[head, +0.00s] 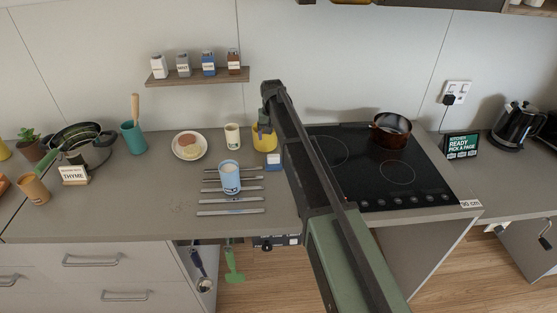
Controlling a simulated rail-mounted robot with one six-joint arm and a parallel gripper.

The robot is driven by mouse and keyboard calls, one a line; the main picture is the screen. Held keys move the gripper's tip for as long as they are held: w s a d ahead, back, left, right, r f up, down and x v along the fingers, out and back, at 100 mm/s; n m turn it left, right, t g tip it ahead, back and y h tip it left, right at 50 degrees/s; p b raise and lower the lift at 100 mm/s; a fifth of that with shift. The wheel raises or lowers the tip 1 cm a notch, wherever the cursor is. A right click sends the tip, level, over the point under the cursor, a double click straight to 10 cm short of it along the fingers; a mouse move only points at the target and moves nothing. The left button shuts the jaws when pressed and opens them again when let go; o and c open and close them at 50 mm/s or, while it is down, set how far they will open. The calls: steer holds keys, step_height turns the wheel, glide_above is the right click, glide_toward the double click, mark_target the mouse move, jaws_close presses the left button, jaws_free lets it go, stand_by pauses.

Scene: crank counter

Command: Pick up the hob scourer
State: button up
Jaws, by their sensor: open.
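I cannot pick out the hob scourer with certainty. A small blue-and-white block (273,160) lies on the counter left of the hob, in front of a yellow container (258,140); I cannot tell whether it is the scourer or a labelled item. My gripper (267,112) is at the far end of my arm, above and behind that block, over the yellow container. It is open, and I see nothing held in it. My arm crosses the middle of the view and hides the left edge of the hob (360,185) and some counter beside it.
A brown pan (391,130) stands on the hob's back right. A blue cup (230,178) stands among several metal strips (232,212). A plate (190,156), a white cup (232,137) and a teal utensil pot (134,138) stand behind. A spice shelf (200,79) is above.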

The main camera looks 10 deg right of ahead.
mark_target(273, 155)
step_height(273, 155, down, 11)
steer(key=b, duration=1.1)
steer(key=shift+f, duration=0.15)
steer(key=shift+r, duration=0.25)
steer(key=shift+c, duration=0.5)
steer(key=c, duration=0.9)
